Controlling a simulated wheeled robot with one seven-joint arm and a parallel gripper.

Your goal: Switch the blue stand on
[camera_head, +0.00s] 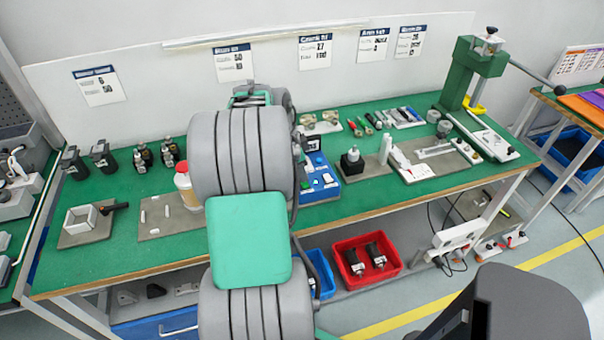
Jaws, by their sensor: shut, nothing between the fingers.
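The blue stand (320,195) is on the green bench top, just right of my arm in the head view. It has a small dark display with a white label at its back and pale parts on its sloped top. My arm covers its left side. I cannot tell the state of its switch. My arm rises from the bottom middle and hides the bench behind it. My gripper's fingers are hidden behind my arm, so their place relative to the stand does not show.
A dark round device (352,163) stands right of the stand. A green press (472,68) is at the far right. A red bin (366,262) sits below the bench.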

